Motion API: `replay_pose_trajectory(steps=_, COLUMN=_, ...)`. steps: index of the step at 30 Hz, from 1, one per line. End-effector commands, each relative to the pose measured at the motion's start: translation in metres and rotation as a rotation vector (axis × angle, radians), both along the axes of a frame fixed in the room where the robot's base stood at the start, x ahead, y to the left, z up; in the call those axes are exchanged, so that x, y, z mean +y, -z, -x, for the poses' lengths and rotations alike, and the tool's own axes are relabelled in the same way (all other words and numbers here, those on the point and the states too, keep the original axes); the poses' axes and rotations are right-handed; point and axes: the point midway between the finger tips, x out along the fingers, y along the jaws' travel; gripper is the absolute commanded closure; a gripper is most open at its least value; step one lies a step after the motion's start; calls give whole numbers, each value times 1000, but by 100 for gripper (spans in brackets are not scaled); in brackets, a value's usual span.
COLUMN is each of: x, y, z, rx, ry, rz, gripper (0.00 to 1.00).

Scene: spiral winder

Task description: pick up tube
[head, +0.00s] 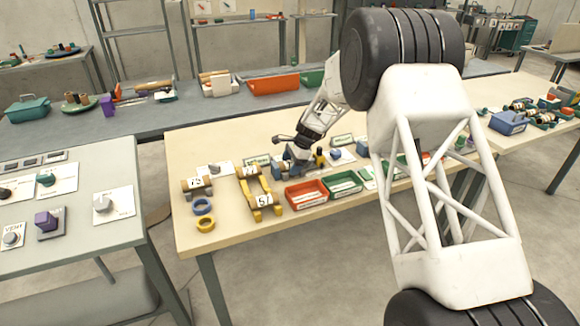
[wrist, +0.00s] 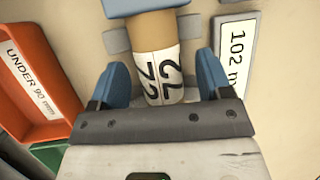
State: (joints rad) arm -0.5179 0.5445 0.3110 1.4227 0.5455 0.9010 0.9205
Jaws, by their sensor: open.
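A tan tube (wrist: 152,48) with a white label reading 72 lies between the two blue fingers of my gripper (wrist: 163,78) in the wrist view. The fingers are open, one on each side, with gaps to the tube. A blue piece (wrist: 146,6) covers the tube's far end at the top edge. In the head view my gripper (head: 293,165) is low over the cream table, and it mostly hides this tube. Other labelled tubes sit to its left: one marked 75 (head: 197,186) and one marked 51 (head: 263,200) by yellow supports.
A red bin (head: 307,194), labelled UNDER 90 mm in the wrist view (wrist: 35,85), stands close by. A green bin (head: 343,184) is beside it. A 102 mm plate (wrist: 234,60) lies right of the fingers. Blue (head: 202,206) and yellow (head: 205,225) rings lie front left.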

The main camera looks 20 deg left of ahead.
Motion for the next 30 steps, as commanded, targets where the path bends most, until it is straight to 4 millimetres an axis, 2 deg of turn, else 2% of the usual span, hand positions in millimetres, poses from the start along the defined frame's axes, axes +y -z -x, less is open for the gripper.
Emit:
replay_pose_trajectory(steps=22, x=0, y=4, z=0, rx=0, ry=0, rz=0, gripper=28)
replay_pose_trajectory(steps=30, x=0, y=4, z=0, rx=0, ry=0, rz=0, gripper=69)
